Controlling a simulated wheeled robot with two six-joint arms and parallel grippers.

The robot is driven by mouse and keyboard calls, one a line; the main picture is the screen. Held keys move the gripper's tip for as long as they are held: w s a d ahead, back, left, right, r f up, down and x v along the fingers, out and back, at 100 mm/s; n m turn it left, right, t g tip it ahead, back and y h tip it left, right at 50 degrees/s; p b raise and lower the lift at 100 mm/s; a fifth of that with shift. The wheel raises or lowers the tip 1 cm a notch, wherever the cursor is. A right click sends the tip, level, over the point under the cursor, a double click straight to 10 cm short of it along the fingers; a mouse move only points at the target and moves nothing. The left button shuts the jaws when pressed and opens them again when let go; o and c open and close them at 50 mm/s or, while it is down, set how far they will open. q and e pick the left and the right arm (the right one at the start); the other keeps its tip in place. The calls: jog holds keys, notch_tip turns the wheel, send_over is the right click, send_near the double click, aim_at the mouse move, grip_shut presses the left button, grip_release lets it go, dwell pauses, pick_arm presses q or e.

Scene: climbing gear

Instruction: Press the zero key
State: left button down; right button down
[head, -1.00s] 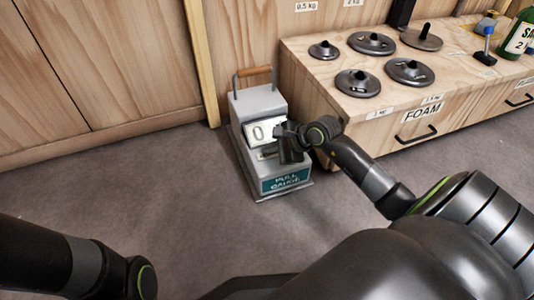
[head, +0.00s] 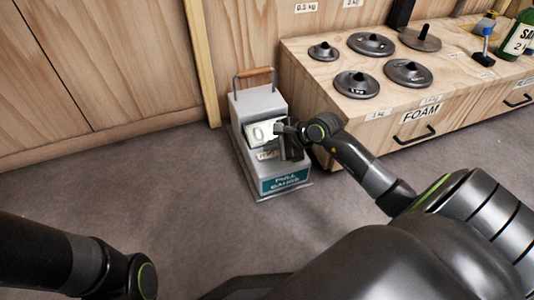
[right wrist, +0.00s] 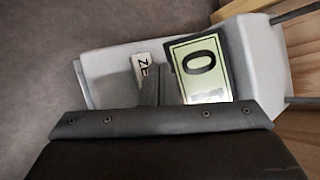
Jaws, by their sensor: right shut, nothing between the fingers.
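The grey pull gauge (head: 246,106) stands on the floor against the wooden wall, with a handle on top and a green label on its front. Its display (head: 258,132) reads 0. The pale zero key (head: 267,155) is below the display. In the right wrist view the key (right wrist: 142,68) shows the letters "ZE", the rest hidden by the fingers. My right gripper (head: 284,150) is shut and empty, in front of the gauge beside the key. Its fingers (right wrist: 160,82) overlap the key's edge in the right wrist view; I cannot tell whether they touch. My left gripper is out of view.
A wooden drawer unit (head: 350,112) labelled "FOAM" stands close to the right of the gauge, with several dark weights on top. A green bottle (head: 519,36) is at the far right. The carpet (head: 150,190) left of the gauge is clear.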

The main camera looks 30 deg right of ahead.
aim_at(271, 156)
jog(key=shift+r+p, duration=1.85)
jog(key=shift+r, duration=0.65)
jog(key=shift+f, duration=0.1)
